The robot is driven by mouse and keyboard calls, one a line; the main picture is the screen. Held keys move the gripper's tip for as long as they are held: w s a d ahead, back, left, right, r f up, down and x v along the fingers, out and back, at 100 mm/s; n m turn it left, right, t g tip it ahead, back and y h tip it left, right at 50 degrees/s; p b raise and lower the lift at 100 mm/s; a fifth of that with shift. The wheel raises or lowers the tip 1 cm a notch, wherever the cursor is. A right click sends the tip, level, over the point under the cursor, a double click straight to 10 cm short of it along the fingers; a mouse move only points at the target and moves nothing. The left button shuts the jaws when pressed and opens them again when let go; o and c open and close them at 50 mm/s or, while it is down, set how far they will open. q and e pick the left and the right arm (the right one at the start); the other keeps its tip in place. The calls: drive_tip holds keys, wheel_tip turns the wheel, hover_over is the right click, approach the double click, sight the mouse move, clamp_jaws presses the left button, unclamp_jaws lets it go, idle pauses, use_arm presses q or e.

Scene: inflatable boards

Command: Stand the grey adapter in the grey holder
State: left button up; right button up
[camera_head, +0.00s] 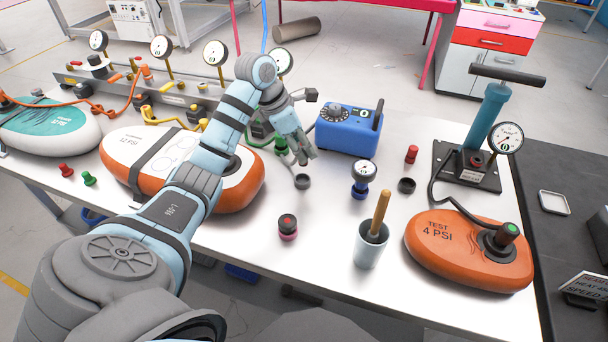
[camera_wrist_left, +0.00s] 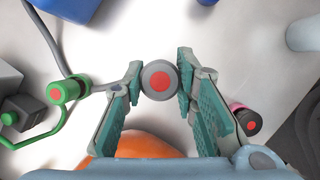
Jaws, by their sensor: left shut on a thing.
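My left gripper (camera_head: 304,158) is low over the middle of the table and points down. In the left wrist view its fingers (camera_wrist_left: 158,84) are closed on the grey adapter (camera_wrist_left: 147,73), seen end-on as a grey disc with a red centre. The grey holder (camera_head: 302,182), a short round cup, stands on the table just below the fingertips. In the wrist view the holder is not clearly visible, apparently behind the adapter. I cannot tell whether the adapter touches it. My right gripper is out of view.
A dark-topped adapter in a pink base (camera_head: 288,225) stands nearby. A blue-based gauge piece (camera_head: 362,180), a black cup (camera_head: 407,185) and a grey cup with a wooden handle (camera_head: 370,247) are to the right. The blue box (camera_head: 348,136) is behind; an orange-white board (camera_head: 235,187) lies left.

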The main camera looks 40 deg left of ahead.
use_arm(q)
wheel_tip(320, 180, down, 2)
drive_tip(key=shift+f, duration=2.2)
drive_tip(key=shift+f, duration=0.1)
drive_tip(key=o, duration=0.6)
drive_tip(key=shift+s+f+b, duration=0.1)
drive_tip(key=shift+b, duration=0.25)
drive_tip(key=o, duration=0.5)
drive_tip(key=shift+c, duration=0.2)
drive_tip(key=shift+a+r, duration=0.1)
drive_tip(key=shift+r, duration=0.4)
drive_tip(key=p+v, duration=0.1)
drive_tip(key=v, duration=1)
drive_tip(key=shift+r+p, duration=0.2)
drive_tip(key=shift+p, duration=0.1)
